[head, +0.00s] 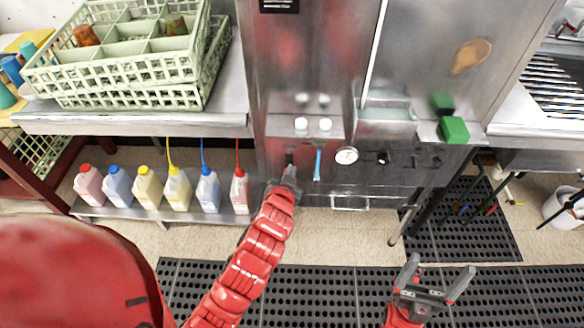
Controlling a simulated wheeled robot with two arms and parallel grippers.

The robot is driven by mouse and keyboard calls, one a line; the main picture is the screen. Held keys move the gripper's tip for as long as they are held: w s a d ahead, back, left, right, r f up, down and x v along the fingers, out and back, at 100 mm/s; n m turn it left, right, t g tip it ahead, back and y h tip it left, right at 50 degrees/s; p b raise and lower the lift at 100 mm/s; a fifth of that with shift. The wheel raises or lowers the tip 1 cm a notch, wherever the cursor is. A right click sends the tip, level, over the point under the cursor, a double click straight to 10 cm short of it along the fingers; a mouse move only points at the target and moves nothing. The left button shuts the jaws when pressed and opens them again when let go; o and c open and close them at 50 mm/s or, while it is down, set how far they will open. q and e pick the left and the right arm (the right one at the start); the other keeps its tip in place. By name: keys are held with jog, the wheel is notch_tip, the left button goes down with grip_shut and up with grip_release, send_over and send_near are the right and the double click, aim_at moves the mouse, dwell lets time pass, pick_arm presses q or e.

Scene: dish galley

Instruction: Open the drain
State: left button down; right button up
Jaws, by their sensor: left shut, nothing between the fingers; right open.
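The steel dishwasher (310,60) stands in the middle of the head view. Its lower front panel carries a small blue handle (318,163), hanging about upright, and a round white gauge (346,155). I cannot tell for certain which part works the drain. My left gripper (291,169) is shut and empty at the panel, just left of the blue handle and apart from it. It is close below a small dark fitting (289,156); I cannot tell whether they touch. My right gripper (438,276) is open and empty, low at the right, above the floor mat.
A green dish rack (130,72) sits on the left counter (150,122). Several coloured jugs stand on a shelf (120,212) below, some with tubes. A green block (453,130) sticks out at the machine's right. A white bucket (562,208) stands at far right. Black mats (320,285) cover the floor.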

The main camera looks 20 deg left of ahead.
pick_arm(q)
jog(key=p+x, duration=0.2)
jog(key=x, duration=0.8)
jog(key=shift+s+a+f+p, duration=0.15)
jog(key=shift+s+f+p, duration=0.15)
jog(key=shift+s+f, duration=0.2)
jog(key=shift+s+a+f+p, duration=0.2)
jog(key=shift+s+f+p, duration=0.1)
jog(key=shift+s+f, duration=0.2)
jog(key=shift+s+a+f, duration=0.1)
jog(key=shift+s+f, duration=0.15)
jog(key=shift+s, duration=0.1)
jog(key=shift+f, duration=0.15)
